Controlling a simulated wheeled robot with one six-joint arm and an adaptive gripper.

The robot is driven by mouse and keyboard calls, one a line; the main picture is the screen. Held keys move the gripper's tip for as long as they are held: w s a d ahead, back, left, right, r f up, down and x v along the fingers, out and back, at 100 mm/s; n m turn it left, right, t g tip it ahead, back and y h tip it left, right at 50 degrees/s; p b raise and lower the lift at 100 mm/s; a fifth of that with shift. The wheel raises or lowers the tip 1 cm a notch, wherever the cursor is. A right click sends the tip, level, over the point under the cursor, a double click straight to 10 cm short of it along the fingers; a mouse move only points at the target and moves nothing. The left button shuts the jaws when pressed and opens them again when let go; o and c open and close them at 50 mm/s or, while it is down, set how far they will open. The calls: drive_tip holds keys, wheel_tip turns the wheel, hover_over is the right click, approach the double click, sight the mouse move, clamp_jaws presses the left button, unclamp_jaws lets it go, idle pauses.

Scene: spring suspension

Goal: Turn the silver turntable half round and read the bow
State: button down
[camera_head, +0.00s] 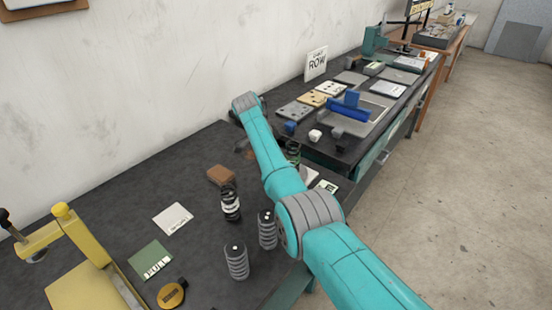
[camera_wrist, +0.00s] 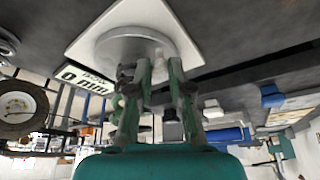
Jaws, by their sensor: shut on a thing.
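The silver turntable (camera_wrist: 125,45) is a round disc on a pale square plate at the top of the wrist view. My gripper (camera_wrist: 159,66) reaches to its near rim, with a finger on each side of a small pale piece. The fingers are shut on this piece, which looks like part of the turntable; its shape is mostly hidden. In the head view my arm hides the turntable's disc and most of the gripper. I cannot make out any bow reading.
Several coil springs, including a dark one (camera_head: 231,203) and a grey one (camera_head: 236,262), stand left of my arm. A brown block (camera_head: 221,175), a white card (camera_head: 173,218) and a green "FULL" card (camera_head: 151,260) lie nearby. A yellow press (camera_head: 75,255) stands at lower left.

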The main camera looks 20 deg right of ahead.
drive_tip(key=c, duration=1.3)
unclamp_jaws()
drive_tip(key=shift+c, duration=0.2)
drive_tip(key=v, duration=1.2)
